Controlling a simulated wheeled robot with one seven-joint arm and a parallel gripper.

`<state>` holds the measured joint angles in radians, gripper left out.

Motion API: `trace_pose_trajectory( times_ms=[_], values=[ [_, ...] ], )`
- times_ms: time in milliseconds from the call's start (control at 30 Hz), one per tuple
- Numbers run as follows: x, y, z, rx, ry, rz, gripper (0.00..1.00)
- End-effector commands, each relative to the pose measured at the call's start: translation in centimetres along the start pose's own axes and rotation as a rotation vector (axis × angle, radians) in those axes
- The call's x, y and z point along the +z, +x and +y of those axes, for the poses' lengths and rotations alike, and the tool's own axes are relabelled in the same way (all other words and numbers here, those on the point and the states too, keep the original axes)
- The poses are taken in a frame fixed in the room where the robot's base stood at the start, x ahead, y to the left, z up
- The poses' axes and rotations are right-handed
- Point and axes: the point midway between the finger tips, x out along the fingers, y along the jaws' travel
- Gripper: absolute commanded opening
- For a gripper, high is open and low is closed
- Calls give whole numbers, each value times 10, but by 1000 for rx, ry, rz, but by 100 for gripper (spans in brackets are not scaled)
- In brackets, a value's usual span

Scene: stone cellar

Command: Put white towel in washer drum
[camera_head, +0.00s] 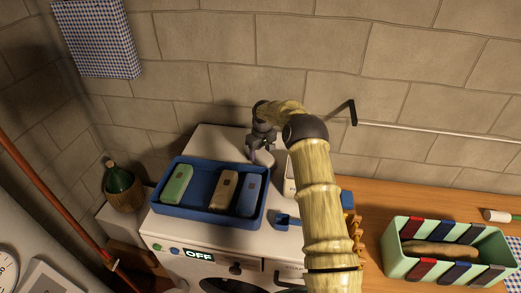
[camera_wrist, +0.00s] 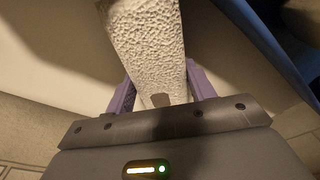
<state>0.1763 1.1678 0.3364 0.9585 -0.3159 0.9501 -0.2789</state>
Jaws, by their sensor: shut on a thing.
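The white towel (camera_wrist: 148,40), with a bumpy weave, is between the two purple fingers of my gripper (camera_wrist: 160,92) in the wrist view. My gripper is shut on it. In the head view my gripper (camera_head: 262,148) is over the back of the washer top, behind the blue tray, and a small pale piece of the towel (camera_head: 265,158) shows below it. The white washer (camera_head: 180,240) has a display reading OFF. Its round dark door (camera_head: 235,284) is cut by the bottom edge, so the drum cannot be seen.
A blue tray (camera_head: 210,218) with green, tan and blue bottles stands on the washer. A blue scoop (camera_head: 286,221) lies right of it. A mint crate (camera_head: 395,255) sits on the wooden counter (camera_head: 375,207). A green bottle in wicker (camera_head: 122,185) stands left. My arm hides part of the washer.

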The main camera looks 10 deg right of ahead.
Motion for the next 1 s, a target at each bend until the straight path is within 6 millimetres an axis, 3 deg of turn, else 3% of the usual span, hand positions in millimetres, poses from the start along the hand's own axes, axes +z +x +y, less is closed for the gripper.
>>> trace_pose_trajectory(
  times_ms=[367,400,500,1000],
  values=[
    [1,5,3,2,3,2,30],
    [1,4,3,2,4,2,58],
    [2,4,4,2,5,2,76],
    [0,-8,3,3,3,5,76]
  ],
)
